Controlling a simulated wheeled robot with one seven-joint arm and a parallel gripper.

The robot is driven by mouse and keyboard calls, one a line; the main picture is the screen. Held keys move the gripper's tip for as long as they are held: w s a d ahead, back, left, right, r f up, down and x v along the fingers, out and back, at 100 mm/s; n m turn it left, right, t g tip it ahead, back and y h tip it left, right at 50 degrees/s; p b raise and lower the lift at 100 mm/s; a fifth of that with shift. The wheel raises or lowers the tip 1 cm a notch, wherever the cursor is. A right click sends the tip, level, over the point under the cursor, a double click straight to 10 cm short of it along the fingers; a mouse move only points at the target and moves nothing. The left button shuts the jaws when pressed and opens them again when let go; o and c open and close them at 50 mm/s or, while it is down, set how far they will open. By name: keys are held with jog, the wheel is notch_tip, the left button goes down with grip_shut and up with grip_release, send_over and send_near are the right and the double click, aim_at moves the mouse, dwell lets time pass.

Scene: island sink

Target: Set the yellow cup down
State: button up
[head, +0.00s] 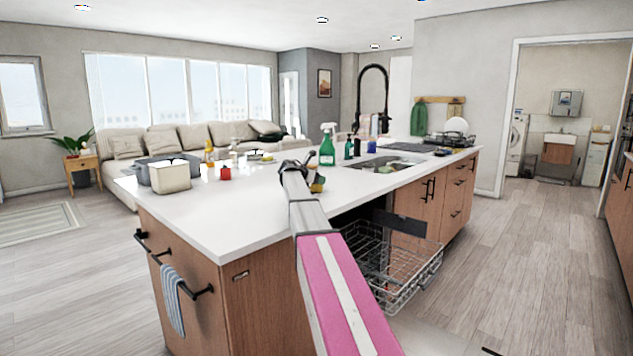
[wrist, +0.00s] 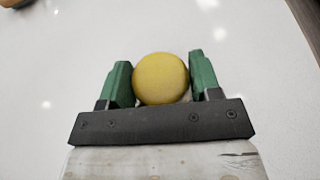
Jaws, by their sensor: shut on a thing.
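The yellow cup (wrist: 161,78) shows in the wrist view as a round yellow shape between the green fingers of my gripper (wrist: 160,72). My gripper is shut on it, one finger on each side. The white counter (wrist: 60,60) lies behind it in the wrist view. In the head view my arm reaches over the near edge of the island counter (head: 225,215), and the cup is mostly hidden by my gripper there. I cannot tell whether the cup touches the counter.
A green spray bottle (head: 327,145) and the sink (head: 382,165) are beyond my gripper. A red cup (head: 225,173) and a cream box (head: 170,177) stand to the left. The open dishwasher rack (head: 405,265) is below the counter edge. The counter's near left part is clear.

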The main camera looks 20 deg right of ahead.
jog(key=shift+f, duration=0.2)
jog(key=o, duration=1)
jog(key=shift+c, duration=0.2)
jog(key=shift+a+r, duration=0.15)
jog(key=v, duration=1.1)
jog(key=shift+s+a, duration=0.25)
